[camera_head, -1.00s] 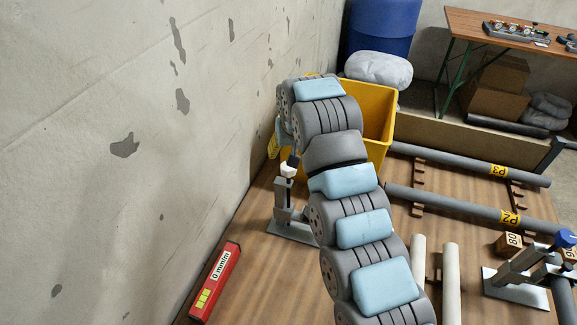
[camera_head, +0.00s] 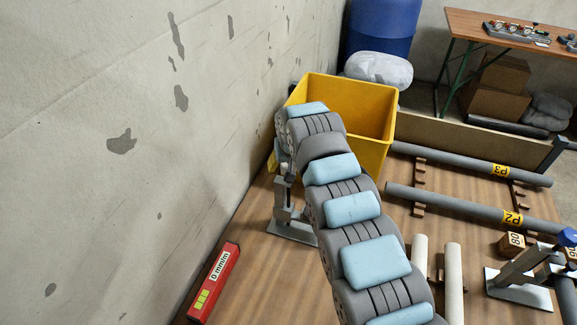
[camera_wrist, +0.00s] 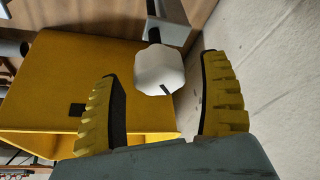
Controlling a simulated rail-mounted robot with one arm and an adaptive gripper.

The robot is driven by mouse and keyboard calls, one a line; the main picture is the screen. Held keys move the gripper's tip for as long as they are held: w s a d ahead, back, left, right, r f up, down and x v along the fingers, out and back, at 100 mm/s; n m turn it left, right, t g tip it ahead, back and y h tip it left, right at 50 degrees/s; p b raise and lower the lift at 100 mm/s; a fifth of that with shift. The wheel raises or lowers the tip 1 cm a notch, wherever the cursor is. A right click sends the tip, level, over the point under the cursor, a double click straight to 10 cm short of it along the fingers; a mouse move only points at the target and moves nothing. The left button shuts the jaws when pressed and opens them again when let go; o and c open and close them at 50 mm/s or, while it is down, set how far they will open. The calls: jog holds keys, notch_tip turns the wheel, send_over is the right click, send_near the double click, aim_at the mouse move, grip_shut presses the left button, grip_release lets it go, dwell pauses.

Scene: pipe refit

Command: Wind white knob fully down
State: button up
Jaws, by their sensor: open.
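The white knob (camera_wrist: 160,69) shows in the wrist view as a rounded, many-sided cap with a dark line on its face. It sits on a dark stem above the grey metal stand (camera_head: 284,208), which stands upright on the wooden floor near the wall in the head view. My gripper (camera_wrist: 164,80) is open, with one yellow ribbed finger on each side of the knob in the picture and visible gaps to it. I cannot tell whether the fingertips are level with the knob in depth. In the head view my wrist largely hides the knob and fingers.
A yellow bin (camera_head: 372,112) stands right behind the stand. The concrete wall (camera_head: 120,200) is close on the left. Grey pipes (camera_head: 470,207) and a blue-knobbed stand (camera_head: 525,270) are at the right.

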jog(key=shift+f, duration=0.1)
jog(key=shift+c, duration=0.4)
jog(key=c, duration=1.1)
jog(key=shift+n+p, duration=0.3)
jog(key=shift+p, duration=0.2)
jog(key=shift+p, duration=0.35)
jog(key=n+p, duration=0.1)
jog(key=n+y+p, duration=0.1)
jog(key=shift+a+r+p, duration=0.1)
jog(key=shift+r+p, duration=0.15)
jog(key=shift+p, duration=0.15)
jog(key=shift+f+n+g+y+p, duration=0.2)
jog(key=shift+n+g+y+p, duration=0.15)
jog(key=shift+n+p, duration=0.45)
jog(key=shift+f+n+g+y, duration=0.1)
jog(key=shift+n+g+y, duration=0.3)
jog(key=shift+n, duration=1.3)
jog(key=shift+n, duration=0.3)
